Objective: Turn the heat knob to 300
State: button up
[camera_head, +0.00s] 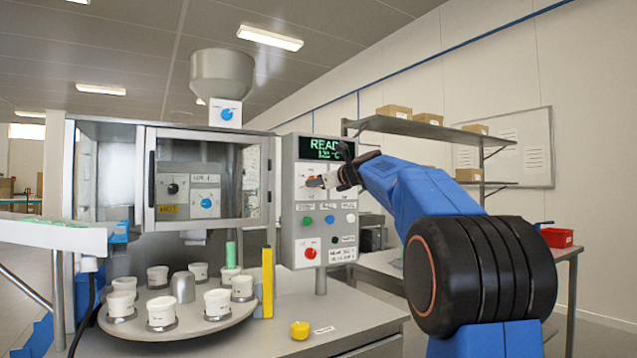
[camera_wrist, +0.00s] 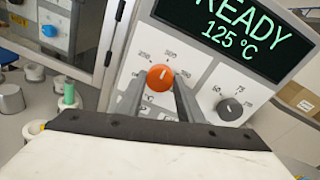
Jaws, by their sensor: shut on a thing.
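The orange heat knob (camera_wrist: 160,77) sits on the light grey control panel (camera_wrist: 205,75), below the display (camera_wrist: 232,35), which reads "READY 125 °C". Small printed numbers surround the knob; one at its upper right looks like 300. In the head view my gripper (camera_head: 322,182) reaches the panel from the right and covers part of the orange knob (camera_head: 312,182).
A dark knob (camera_wrist: 230,109) with its own scale is close to the right of my fingers. Several small buttons and a red knob (camera_head: 311,253) are lower on the panel. A turntable (camera_head: 183,325) with white cups and a yellow post (camera_head: 267,282) stand left of it.

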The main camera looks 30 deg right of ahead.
jog(key=shift+f, duration=0.1)
dwell(0.3)
jog(key=o, duration=1.1)
jog(key=shift+c, duration=0.2)
jog(key=s+d+r, duration=0.1)
jog(key=s, duration=1.6)
jog(key=shift+d+r, duration=0.25)
jog(key=shift+r, duration=0.05)
jog(key=shift+s+a, duration=0.1)
